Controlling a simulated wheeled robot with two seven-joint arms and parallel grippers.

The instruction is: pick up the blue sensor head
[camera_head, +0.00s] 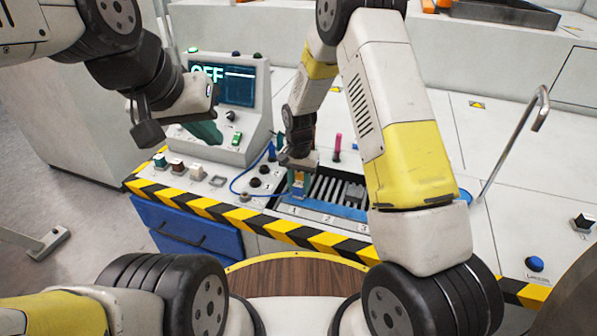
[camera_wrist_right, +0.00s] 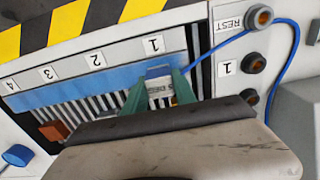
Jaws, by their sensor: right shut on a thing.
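The blue sensor head (camera_wrist_right: 158,73) is between the green fingers of my right gripper (camera_wrist_right: 159,92) in the right wrist view, at the label 1 end of the slatted rack. Its blue top and pale body show, and a blue cable runs off to the right. In the head view, my right gripper (camera_head: 298,168) points down at the rack, with the sensor head (camera_head: 298,187) low between its fingers. I cannot tell whether the head touches the rack. My left gripper (camera_head: 206,132) hangs in front of the console, its green fingers seen edge-on, so their gap is unclear.
The slatted rack has a blue front strip (camera_head: 325,208) with numbered labels. A console with an OFF screen (camera_head: 236,87) stands behind my left gripper. A pink peg (camera_head: 338,146) and a bent metal rod (camera_head: 515,140) stand up nearby. A black-and-yellow striped edge (camera_head: 210,203) borders the bench.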

